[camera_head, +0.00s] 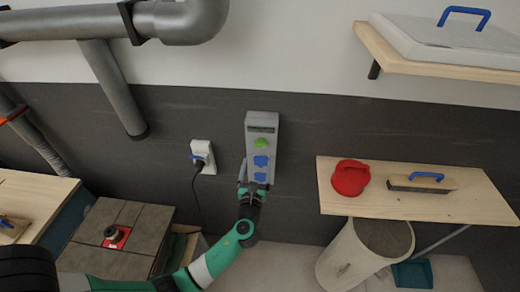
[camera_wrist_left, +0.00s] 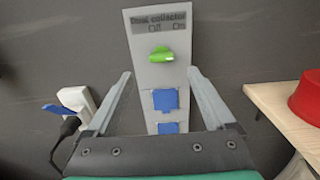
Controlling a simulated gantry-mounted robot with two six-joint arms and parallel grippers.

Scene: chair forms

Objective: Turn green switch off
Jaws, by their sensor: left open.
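The green switch (camera_head: 261,142) is a small knob on a grey wall panel (camera_head: 262,121), above blue sockets. In the left wrist view the green switch (camera_wrist_left: 161,55) sits under a label reading "Dust collector", with "Off" at left and "On" at right. Its exact setting I cannot tell. My left gripper (camera_head: 255,174) is at the lower part of the panel, below the switch. In the left wrist view the left gripper (camera_wrist_left: 160,74) is open and empty, its fingers spread either side of the panel, apart from the switch. My right gripper is not in view.
Blue sockets (camera_head: 261,161) sit under the switch. A white outlet (camera_head: 203,156) with a plugged black cord is left of the panel. A wooden shelf (camera_head: 450,207) with a red object (camera_head: 350,177) and a brush (camera_head: 422,183) is at right. The wall above the panel is clear.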

